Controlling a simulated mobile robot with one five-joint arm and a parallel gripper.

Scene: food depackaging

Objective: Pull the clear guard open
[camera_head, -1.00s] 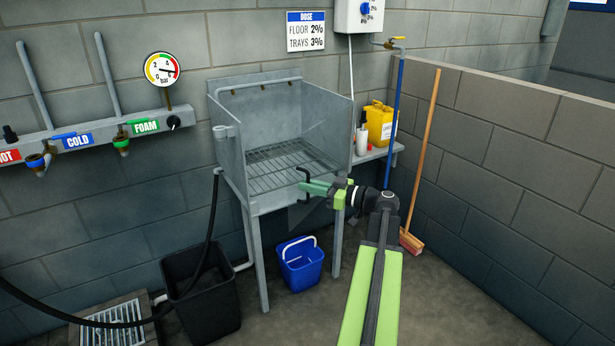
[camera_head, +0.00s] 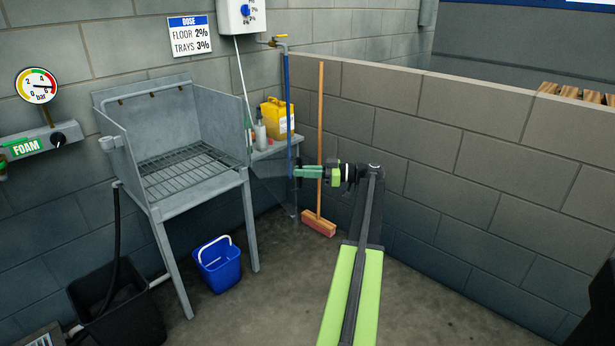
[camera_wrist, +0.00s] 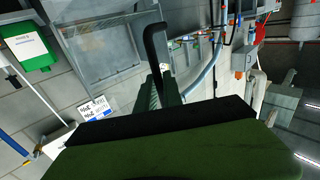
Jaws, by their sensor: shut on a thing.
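The clear guard (camera_head: 273,190) is a faint see-through panel at the right of the steel wash sink (camera_head: 190,170) in the head view. It stands swung out from the sink's front, and its far edges are hard to make out. Its black handle (camera_head: 292,168) is at the panel's right side. The handle also shows as a dark bent bar in the wrist view (camera_wrist: 152,45). My gripper (camera_head: 297,172), with green fingers, is shut on this handle. In the wrist view the fingers (camera_wrist: 157,90) meet the bar's lower part; the exact contact is partly hidden.
A blue bucket (camera_head: 218,265) and a black bin (camera_head: 120,310) stand on the floor. A broom (camera_head: 320,140) leans behind my gripper against the block wall (camera_head: 450,180). A yellow jug (camera_head: 277,120) sits on the side shelf.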

